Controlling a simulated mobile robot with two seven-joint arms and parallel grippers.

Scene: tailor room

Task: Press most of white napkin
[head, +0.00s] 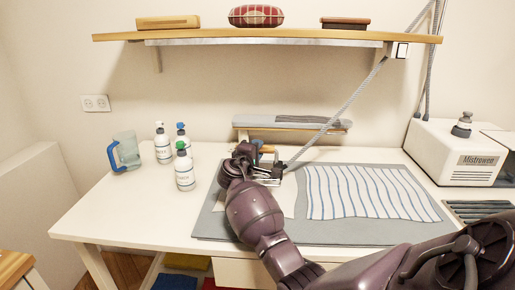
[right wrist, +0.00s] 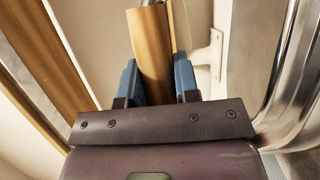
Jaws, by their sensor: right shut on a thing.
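A plain white napkin (head: 287,203) lies flat on the grey pressing mat (head: 340,234); my right forearm hides much of it. My right gripper (head: 262,163) is over the napkin's far part. In the right wrist view its blue fingers (right wrist: 158,82) are shut on a wooden handle (right wrist: 152,45). The handle seems to belong to the iron (head: 268,181), which is mostly hidden behind the gripper in the head view. I cannot tell whether the iron touches the cloth. My left gripper is not in view.
A striped cloth (head: 365,192) lies on the mat to the right. A grey hose (head: 340,112) runs up from the iron. Several bottles, including a green-topped one (head: 185,172), and a blue-handled jug (head: 127,152) stand left. A white steam unit (head: 455,155) stands right; a small padded board (head: 290,122) is behind.

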